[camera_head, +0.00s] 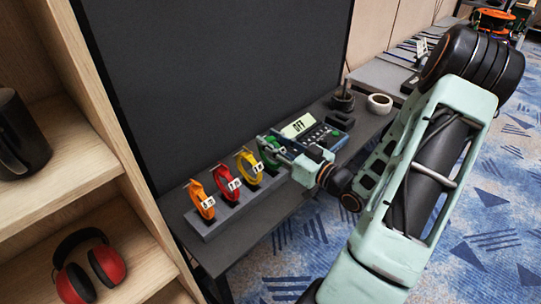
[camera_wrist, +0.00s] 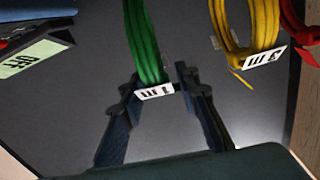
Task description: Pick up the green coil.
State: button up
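The green coil (camera_head: 267,153) stands in the grey rack behind my gripper, which partly hides it in the head view. In the wrist view the green coil (camera_wrist: 145,42) hangs in from the top edge, with a white tag (camera_wrist: 155,91) at its near end. My gripper (camera_head: 283,146) is at the coil. In the wrist view my gripper (camera_wrist: 154,86) has its fingers apart, one on each side of the coil's tagged end. A gap shows between the coil and the right fingertip. Contact at the left fingertip cannot be told.
Yellow (camera_head: 249,167), red (camera_head: 227,183) and orange (camera_head: 202,199) coils stand in the same rack (camera_head: 215,225), to the left. A device with an "OFF" display (camera_head: 298,126) and a tape roll (camera_head: 379,103) are to the right. A dark panel (camera_head: 215,80) rises behind.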

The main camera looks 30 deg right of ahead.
grip_shut()
